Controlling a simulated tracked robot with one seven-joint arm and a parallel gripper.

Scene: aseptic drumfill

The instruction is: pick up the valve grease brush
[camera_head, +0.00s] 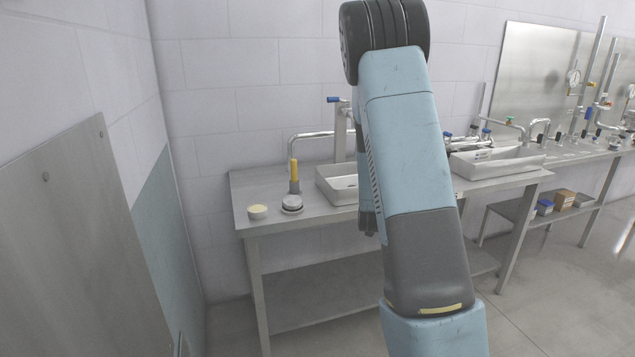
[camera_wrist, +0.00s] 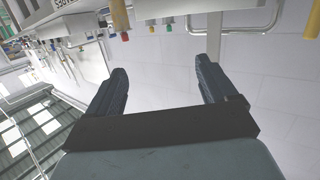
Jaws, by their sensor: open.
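An upright item with a yellow upper part and a grey lower part, which looks like the valve grease brush (camera_head: 295,176), stands near the back left of the steel bench (camera_head: 272,224) in the head view. A yellow piece at the top right edge of the wrist view may be the same item, but I cannot tell. My gripper (camera_wrist: 160,70) is open and empty in the wrist view, its two dark fingers apart with pale wall behind them. In the head view my arm mostly hides it, right of the brush.
A small cream-topped pot (camera_head: 257,212) and a round metal-lidded item (camera_head: 292,204) stand left of a sink basin (camera_head: 337,186). A tap pipe (camera_head: 312,135) rises behind the brush. Another basin (camera_head: 498,163) is at right. A steel panel (camera_head: 75,245) fills the left foreground.

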